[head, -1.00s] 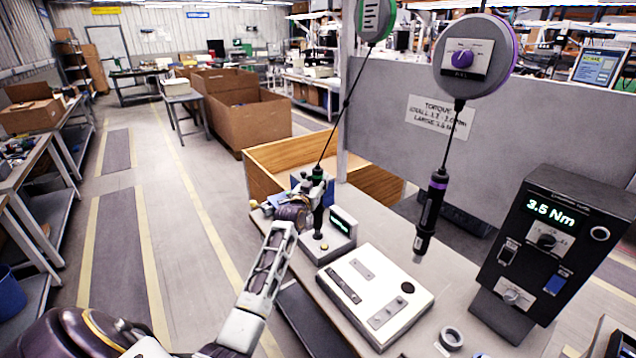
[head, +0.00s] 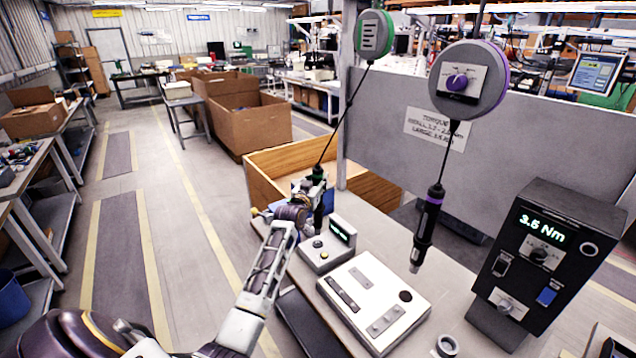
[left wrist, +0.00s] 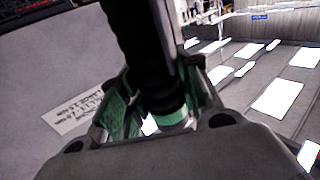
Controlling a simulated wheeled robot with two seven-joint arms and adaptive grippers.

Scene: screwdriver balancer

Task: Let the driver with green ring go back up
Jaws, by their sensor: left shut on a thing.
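The driver with the green ring (head: 318,176) hangs on a slanted cord from the green-rimmed balancer (head: 374,36). My left gripper (head: 314,192) is shut on this driver, which is held above the bench near a small box with a green display (head: 342,231). In the left wrist view the dark driver body and its green ring (left wrist: 172,118) sit between the fingers of my left gripper (left wrist: 165,122). The fingers hide part of the driver in the head view. The driver with the purple ring (head: 428,225) hangs free from the purple-rimmed balancer (head: 468,80). My right gripper is not in view.
A white plate (head: 372,300) with grey bars and a dark round hole lies on the bench. A dark controller (head: 540,255) with a lit torque readout stands at the right. A grey panel (head: 395,105) stands behind. A wooden crate (head: 262,165) stands behind my left gripper.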

